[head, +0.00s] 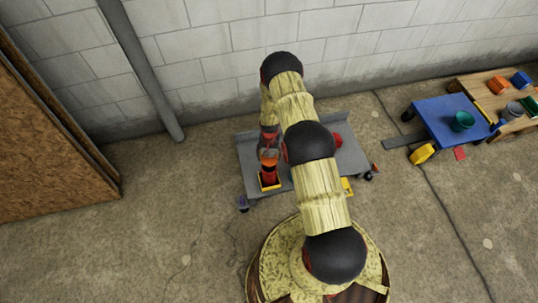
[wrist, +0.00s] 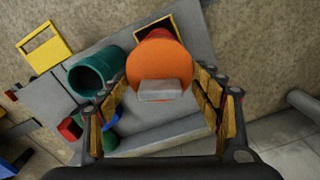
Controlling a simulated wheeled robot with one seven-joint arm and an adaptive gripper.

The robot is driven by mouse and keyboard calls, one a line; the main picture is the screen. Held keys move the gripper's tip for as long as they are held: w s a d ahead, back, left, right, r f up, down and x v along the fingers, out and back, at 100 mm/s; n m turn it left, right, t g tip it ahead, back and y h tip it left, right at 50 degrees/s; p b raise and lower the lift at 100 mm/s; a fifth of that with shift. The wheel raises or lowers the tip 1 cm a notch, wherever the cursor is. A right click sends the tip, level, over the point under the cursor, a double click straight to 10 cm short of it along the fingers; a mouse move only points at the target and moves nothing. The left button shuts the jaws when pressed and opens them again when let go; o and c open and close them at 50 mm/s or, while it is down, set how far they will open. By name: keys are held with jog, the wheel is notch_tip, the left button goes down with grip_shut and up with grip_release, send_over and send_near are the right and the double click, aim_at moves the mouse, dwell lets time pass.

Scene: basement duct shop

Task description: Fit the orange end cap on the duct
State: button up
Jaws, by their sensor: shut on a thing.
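The orange end cap (wrist: 160,60) is between my gripper's fingers in the wrist view, with a grey block (wrist: 160,91) on its near face. My gripper (wrist: 163,82) is shut on it. A redder orange part shows behind the cap's upper edge; I cannot tell whether it belongs to the cap or the duct. Beyond it is a dark square with a yellow border (wrist: 186,26) on the grey cart. In the head view my gripper (head: 268,160) is low over the cart's left part (head: 249,152), with an orange-red piece below it.
A red piece (head: 337,140) shows at the cart's right. A blue cart (head: 440,108) holds a green cup (head: 462,121). A brown board (head: 50,140) stands left; floor between is clear.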

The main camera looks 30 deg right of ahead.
aim_at(269, 161)
jog(key=shift+w+f+b, duration=0.1)
jog(key=shift+f+b, duration=1.5)
jog(key=shift+f, duration=1.35)
jog(key=shift+b, duration=0.35)
jog(key=shift+f+b, duration=0.45)
jog(key=shift+f, duration=0.1)
jog(key=o, duration=0.9)
jog(key=shift+c, duration=0.2)
jog(key=shift+r+p, duration=3)
jog(key=shift+r, duration=2.5)
